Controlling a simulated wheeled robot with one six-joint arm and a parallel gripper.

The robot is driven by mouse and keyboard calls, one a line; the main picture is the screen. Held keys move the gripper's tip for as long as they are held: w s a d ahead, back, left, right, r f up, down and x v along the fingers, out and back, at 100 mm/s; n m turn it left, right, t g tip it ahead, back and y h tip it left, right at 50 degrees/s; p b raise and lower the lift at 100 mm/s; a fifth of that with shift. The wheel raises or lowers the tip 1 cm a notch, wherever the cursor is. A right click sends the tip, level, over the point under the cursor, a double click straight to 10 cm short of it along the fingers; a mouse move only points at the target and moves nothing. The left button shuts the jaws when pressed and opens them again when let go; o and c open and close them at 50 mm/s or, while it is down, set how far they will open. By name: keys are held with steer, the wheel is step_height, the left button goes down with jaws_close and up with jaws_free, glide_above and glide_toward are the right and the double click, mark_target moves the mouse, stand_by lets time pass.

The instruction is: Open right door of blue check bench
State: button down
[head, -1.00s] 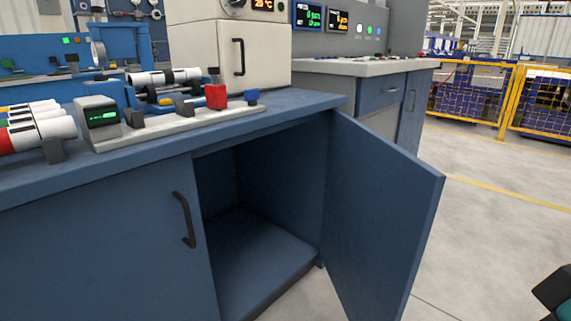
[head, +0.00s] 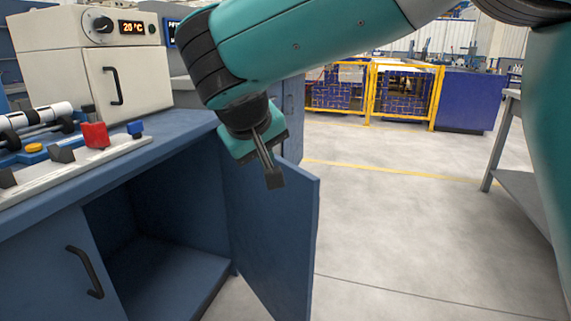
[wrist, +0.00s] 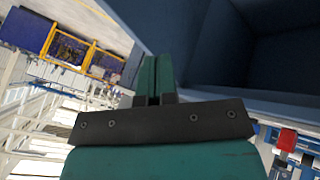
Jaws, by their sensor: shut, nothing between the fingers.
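The blue check bench (head: 190,128) stands at the left in the head view. Its right door (head: 285,235) is swung wide open, and the bare compartment (head: 165,270) behind it shows. The left door (head: 55,265) is shut and has a black handle (head: 85,271). My gripper (head: 273,178) is at the top of the open door, on the near side of it in the picture. Its fingers are together and hold nothing. In the wrist view the closed fingers (wrist: 153,75) point toward blue panels; I cannot tell whether they touch the door.
On the benchtop are a white oven (head: 130,70), a red block (head: 95,134) and a pale fixture strip (head: 75,168). Yellow fencing (head: 400,95) stands at the back. A grey table (head: 525,185) is at the right. The floor between is clear.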

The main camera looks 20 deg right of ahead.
steer(key=b, duration=0.5)
glide_toward(292, 183)
step_height(292, 183, down, 5)
steer(key=w+a, duration=0.1)
steer(key=a, duration=0.1)
steer(key=shift+w+d+r+b, duration=0.15)
steer(key=shift+w+d, duration=0.1)
steer(key=shift+d, duration=0.35)
steer(key=shift+w+d+r+b, duration=0.1)
steer(key=shift+w+d, duration=0.15)
steer(key=shift+d, duration=0.35)
steer(key=shift+w+d+r+b, duration=0.15)
steer(key=shift+w+d, duration=0.1)
steer(key=shift+d, duration=0.4)
